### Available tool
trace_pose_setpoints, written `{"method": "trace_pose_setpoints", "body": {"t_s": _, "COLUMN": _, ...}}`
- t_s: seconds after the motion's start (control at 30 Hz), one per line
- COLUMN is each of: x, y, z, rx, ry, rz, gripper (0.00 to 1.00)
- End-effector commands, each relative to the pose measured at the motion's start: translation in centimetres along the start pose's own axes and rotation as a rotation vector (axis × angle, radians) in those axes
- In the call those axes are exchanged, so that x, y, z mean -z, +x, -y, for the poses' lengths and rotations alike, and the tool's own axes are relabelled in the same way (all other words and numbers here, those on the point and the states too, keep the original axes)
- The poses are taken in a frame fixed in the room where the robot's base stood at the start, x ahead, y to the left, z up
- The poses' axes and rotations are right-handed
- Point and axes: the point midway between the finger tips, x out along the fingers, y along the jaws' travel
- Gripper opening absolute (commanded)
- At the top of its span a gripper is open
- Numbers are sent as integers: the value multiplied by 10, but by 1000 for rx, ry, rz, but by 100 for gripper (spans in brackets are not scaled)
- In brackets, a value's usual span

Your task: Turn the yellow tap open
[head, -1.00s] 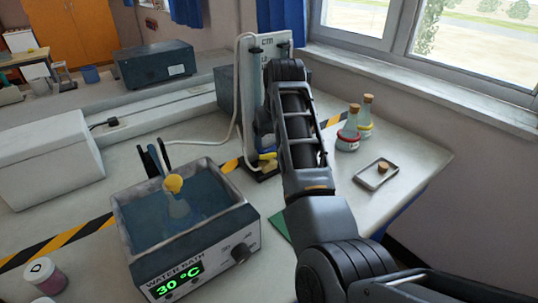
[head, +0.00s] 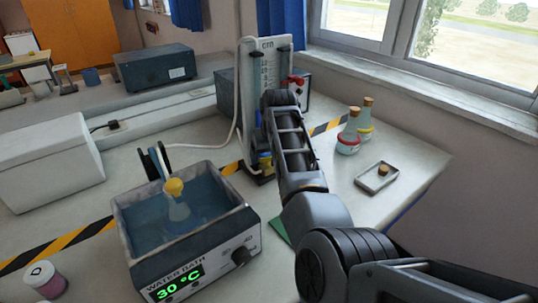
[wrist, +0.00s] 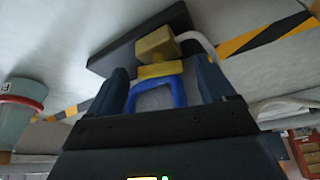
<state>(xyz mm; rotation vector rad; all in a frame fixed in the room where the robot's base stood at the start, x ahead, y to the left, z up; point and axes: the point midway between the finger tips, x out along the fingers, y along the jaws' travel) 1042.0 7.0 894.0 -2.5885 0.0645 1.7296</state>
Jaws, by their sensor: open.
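The yellow tap (head: 264,160) is at the foot of an upright white panel in the head view, partly hidden behind my arm. In the wrist view the tap (wrist: 157,44) is a yellow block with a second yellow piece below it and a blue U-shaped part (wrist: 180,92) attached. My gripper (wrist: 162,82) is open, with one dark finger on each side of the blue part and the lower yellow piece. I cannot tell whether either finger touches them. In the head view my fingers are hidden by my own arm.
The white panel (head: 267,62) stands behind the tap, with a red-handled fitting (head: 297,80) beside it. A water bath (head: 147,240) holding a flask is at left front. Two corked flasks (head: 348,137) and a small tray (head: 366,184) stand to the right. A pale hose runs near the tap.

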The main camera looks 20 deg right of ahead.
Motion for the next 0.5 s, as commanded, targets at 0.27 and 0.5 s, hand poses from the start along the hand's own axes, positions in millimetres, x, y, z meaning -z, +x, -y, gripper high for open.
{"method": "trace_pose_setpoints", "body": {"t_s": 0.27, "x": 0, "y": 0, "z": 0, "rx": 0, "ry": 0, "rz": 0, "gripper": 62}}
{"method": "trace_pose_setpoints", "body": {"t_s": 0.5, "x": 0, "y": 0, "z": 0, "rx": 0, "ry": 0, "rz": 0, "gripper": 39}}
